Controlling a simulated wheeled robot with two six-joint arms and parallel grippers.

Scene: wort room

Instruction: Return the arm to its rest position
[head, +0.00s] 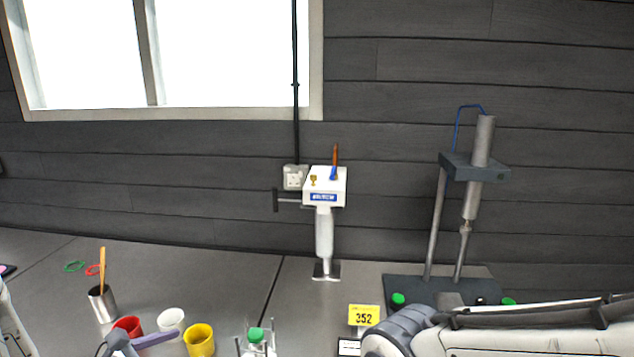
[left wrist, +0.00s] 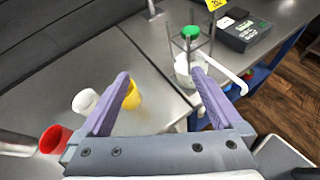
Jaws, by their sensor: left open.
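My left gripper (left wrist: 160,76) is open in the left wrist view, its two purple fingers spread wide with nothing between them. In the head view a purple finger of the left gripper (head: 155,339) shows at the bottom edge, in front of the cups; most of the left arm is out of frame. A pale arm link of mine (head: 520,340) crosses the lower right of the head view. My right gripper does not show.
A red cup (head: 128,326), white cup (head: 171,319) and yellow cup (head: 199,340) stand near the left gripper. A wire stand with a green-capped vessel (head: 256,336) is right of them. A steel beaker (head: 102,303) and metal column device (head: 472,190) stand farther off.

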